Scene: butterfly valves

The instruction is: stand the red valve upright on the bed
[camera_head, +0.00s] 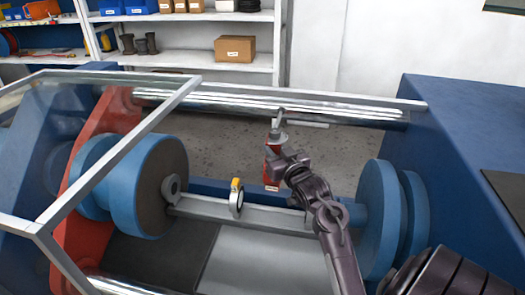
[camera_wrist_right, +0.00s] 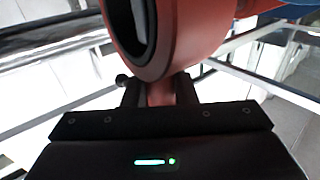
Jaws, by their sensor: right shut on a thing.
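The red valve (camera_head: 272,170) is in my right gripper (camera_head: 284,162), above or just behind the grey beam of the bed (camera_head: 275,219) in the head view. I cannot tell whether it touches anything below. In the right wrist view the red valve's ring (camera_wrist_right: 178,50) with its dark bore fills the top middle. Its narrow red neck sits between the two dark fingers of my right gripper (camera_wrist_right: 160,93). My left gripper is not in view.
A small valve with a yellow top (camera_head: 236,198) stands on the beam, left of the red one. Blue discs (camera_head: 150,185) and (camera_head: 378,215) flank the beam. A clear framed guard (camera_head: 120,80) covers the left. A polished bar (camera_head: 270,104) runs behind.

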